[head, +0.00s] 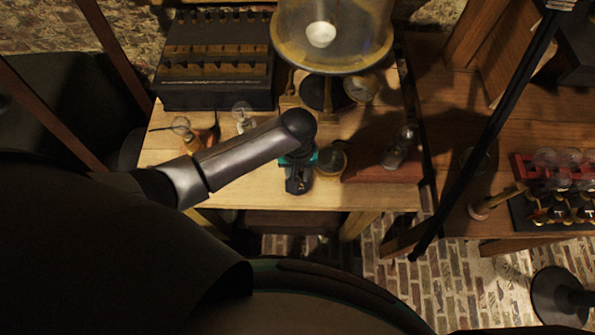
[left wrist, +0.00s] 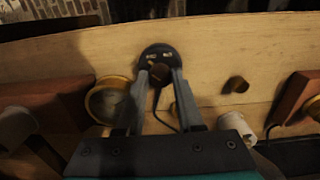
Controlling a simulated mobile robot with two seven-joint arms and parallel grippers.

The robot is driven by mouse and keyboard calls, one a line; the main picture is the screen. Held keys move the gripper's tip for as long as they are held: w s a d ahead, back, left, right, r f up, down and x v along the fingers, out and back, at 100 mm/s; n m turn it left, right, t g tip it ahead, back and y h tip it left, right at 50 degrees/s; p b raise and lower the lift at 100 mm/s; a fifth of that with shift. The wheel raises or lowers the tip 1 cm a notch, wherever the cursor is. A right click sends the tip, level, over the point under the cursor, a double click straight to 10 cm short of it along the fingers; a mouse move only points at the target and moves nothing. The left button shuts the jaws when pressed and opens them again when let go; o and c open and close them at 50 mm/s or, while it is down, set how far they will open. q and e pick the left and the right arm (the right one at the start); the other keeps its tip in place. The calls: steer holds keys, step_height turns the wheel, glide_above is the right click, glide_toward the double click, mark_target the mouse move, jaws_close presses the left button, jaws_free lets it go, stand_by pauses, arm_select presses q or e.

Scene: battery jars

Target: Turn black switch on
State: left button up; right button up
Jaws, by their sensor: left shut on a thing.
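In the left wrist view a black switch (left wrist: 159,50) with a round dark base and two pale metal spots sits on the light wooden table. A dark brown knob (left wrist: 160,71) stands on its near side. My left gripper (left wrist: 161,79) is shut on the knob, one finger on each side. In the head view my left gripper (head: 297,184) points down over the table's front edge, and the arm and gripper hide the switch. Whether the switch is on or off cannot be told. My right gripper is in neither view.
A round brass-rimmed piece (left wrist: 108,103) lies left of the fingers in the left wrist view; a small brown peg (left wrist: 236,85) and white roll (left wrist: 237,124) lie right. In the head view, a large glass dome (head: 335,35) and red-brown block (head: 370,168) are close. A dark rod crosses the right.

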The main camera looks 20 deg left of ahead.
arm_select(q)
jaws_close()
steer(key=m+p, duration=0.2)
steer(key=m, duration=0.1)
steer(key=shift+r+p, duration=0.15)
steer(key=shift+p, duration=0.25)
steer(key=m+p, duration=0.2)
steer(key=m, duration=0.2)
steer(key=shift+a+m, duration=0.1)
steer(key=shift+m, duration=0.3)
steer(key=m+p, duration=0.1)
steer(key=m, duration=0.3)
steer(key=shift+m, duration=0.3)
steer(key=m+p, duration=0.1)
steer(key=m, duration=0.4)
steer(key=shift+m, duration=0.4)
